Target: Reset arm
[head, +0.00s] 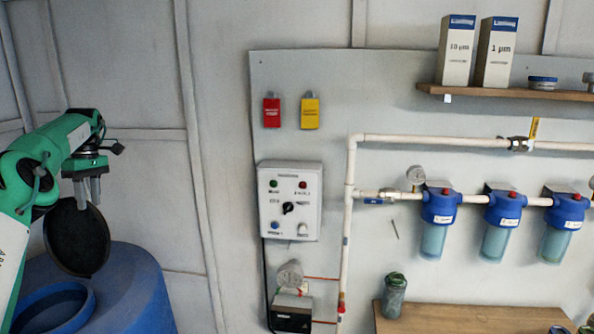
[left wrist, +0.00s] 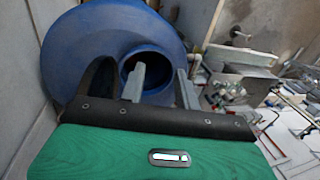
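My left gripper (head: 88,195) is at the left of the head view, pointing down over the blue tank (head: 135,285). Its two grey fingers stand apart with nothing between them in the left wrist view (left wrist: 162,88). A dark round lid (head: 77,238) stands tilted up just below the fingers in the head view. In the left wrist view the lid (left wrist: 96,80) shows as a dark upright shape left of the fingers, beside the tank's round opening. My right gripper is in neither view.
A control box (head: 290,201) with a knob and lights is on the wall panel. White pipe (head: 430,140) feeds blue filter housings (head: 440,207). A shelf (head: 505,93) holds filter boxes. A wooden bench (head: 470,318) is at lower right. Space between the arm and the panel is clear.

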